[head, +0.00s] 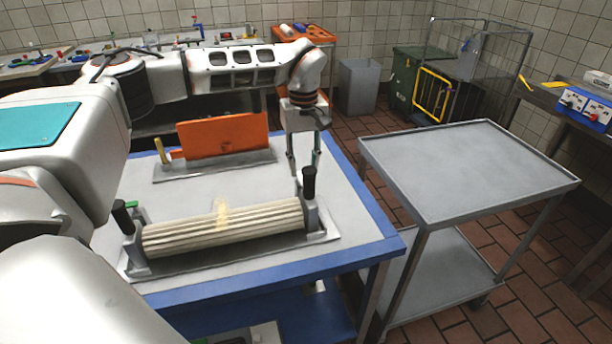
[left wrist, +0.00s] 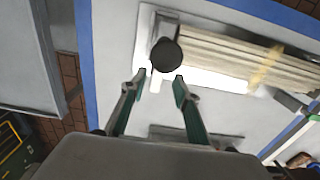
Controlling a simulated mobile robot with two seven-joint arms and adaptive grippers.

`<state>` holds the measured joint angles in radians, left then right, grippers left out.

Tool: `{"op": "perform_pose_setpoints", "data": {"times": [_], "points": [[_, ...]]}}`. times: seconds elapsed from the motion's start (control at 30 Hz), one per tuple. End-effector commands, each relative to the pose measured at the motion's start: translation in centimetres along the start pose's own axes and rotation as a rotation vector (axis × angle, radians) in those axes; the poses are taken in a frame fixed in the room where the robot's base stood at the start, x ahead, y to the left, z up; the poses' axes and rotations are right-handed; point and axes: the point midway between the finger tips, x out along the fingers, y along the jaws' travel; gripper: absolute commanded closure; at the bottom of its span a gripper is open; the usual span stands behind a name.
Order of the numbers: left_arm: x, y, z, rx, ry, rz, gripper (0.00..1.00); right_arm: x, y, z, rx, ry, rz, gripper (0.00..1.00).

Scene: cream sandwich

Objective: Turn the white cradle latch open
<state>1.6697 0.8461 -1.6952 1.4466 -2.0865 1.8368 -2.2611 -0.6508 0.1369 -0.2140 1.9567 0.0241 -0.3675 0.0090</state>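The cradle (head: 320,236) is a grey metal base on the blue-edged table, holding a cream ribbed roller (head: 250,223) between two end posts with black knobs. The black knob (head: 309,181) at its right end also shows from above in the left wrist view (left wrist: 166,55). A small white piece (left wrist: 156,82) beside that knob may be the latch; its position is unclear. My left gripper (head: 304,170) points down by the right end post, and it also shows in the left wrist view (left wrist: 159,78). Its fingers are apart, with the knob just beyond the tips. My right gripper is out of view.
An orange panel (head: 222,135) stands on a grey base behind the roller, with a yellow peg (head: 160,150) beside it. An empty grey cart (head: 465,170) stands right of the table. Bare table top (head: 345,195) lies right of the cradle.

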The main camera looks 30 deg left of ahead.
Motion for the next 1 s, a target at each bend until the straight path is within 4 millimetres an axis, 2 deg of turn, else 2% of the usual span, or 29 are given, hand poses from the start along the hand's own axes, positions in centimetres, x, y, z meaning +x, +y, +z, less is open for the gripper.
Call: {"op": "perform_pose_setpoints", "data": {"times": [0.03,0.2,0.4,0.6,0.63,0.73,1.0], "points": [[1.0,-0.1,0.1,0.0,-0.002,-0.002,0.69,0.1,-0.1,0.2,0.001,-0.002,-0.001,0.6],[3.0,0.0,0.0,0.001,0.0,-0.001,0.69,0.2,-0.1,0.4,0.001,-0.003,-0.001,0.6],[3.9,0.0,0.0,0.0,0.001,0.0,0.69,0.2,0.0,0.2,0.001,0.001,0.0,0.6],[3.9,0.0,0.0,0.001,0.001,0.001,0.69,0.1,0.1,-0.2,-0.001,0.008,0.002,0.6],[3.9,0.0,0.0,0.001,0.001,0.001,0.72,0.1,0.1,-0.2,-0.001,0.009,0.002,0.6],[3.9,0.0,0.0,0.001,0.001,0.001,0.98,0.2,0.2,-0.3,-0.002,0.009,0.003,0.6],[3.8,0.1,0.0,-0.003,0.001,0.0,1.0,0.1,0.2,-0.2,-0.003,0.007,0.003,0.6]]}}
